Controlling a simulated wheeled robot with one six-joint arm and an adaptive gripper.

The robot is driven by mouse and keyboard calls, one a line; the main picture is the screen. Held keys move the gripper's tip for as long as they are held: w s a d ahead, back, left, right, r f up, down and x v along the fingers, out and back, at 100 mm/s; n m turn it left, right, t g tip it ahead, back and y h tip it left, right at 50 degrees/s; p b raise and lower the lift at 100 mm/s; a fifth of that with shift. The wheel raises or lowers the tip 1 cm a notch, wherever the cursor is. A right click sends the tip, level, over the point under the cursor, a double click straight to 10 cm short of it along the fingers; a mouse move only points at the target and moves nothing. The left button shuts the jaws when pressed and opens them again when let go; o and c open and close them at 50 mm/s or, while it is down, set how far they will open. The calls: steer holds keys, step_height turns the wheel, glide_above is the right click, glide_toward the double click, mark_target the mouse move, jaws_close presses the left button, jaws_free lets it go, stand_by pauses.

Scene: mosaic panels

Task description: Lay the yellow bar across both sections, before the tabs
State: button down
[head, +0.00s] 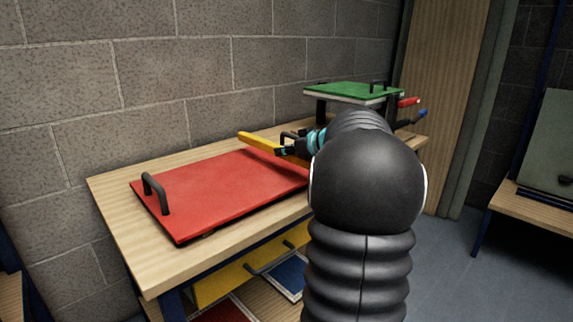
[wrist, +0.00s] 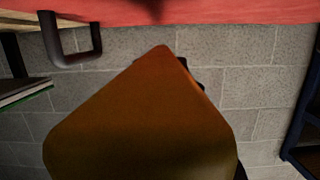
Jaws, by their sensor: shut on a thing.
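The yellow bar (head: 258,142) is held in my gripper (head: 284,151) above the far right part of the red panel (head: 205,195). My gripper is shut on it. The bar fills the middle of the wrist view as a large dark amber shape (wrist: 140,120), very close to the lens. The red panel lies flat on the wooden table and also runs along the top of the wrist view (wrist: 215,12). My arm hides the panel's right end. I cannot make out a second section or the tabs.
A green panel (head: 350,92) rests on a black stand at the back right of the table (head: 120,210). Red (head: 408,102) and blue (head: 422,113) ends stick out beside it. Yellow (head: 225,280) and blue (head: 287,275) panels are below the tabletop. A block wall stands behind.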

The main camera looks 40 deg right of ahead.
mark_target(287, 174)
step_height(287, 174, down, 4)
steer(key=shift+r+b, duration=0.2)
steer(key=shift+b, duration=0.4)
steer(key=shift+f+p, duration=0.35)
steer(key=shift+f, duration=0.25)
steer(key=c, duration=0.9)
jaws_free()
steer(key=shift+r, duration=0.1)
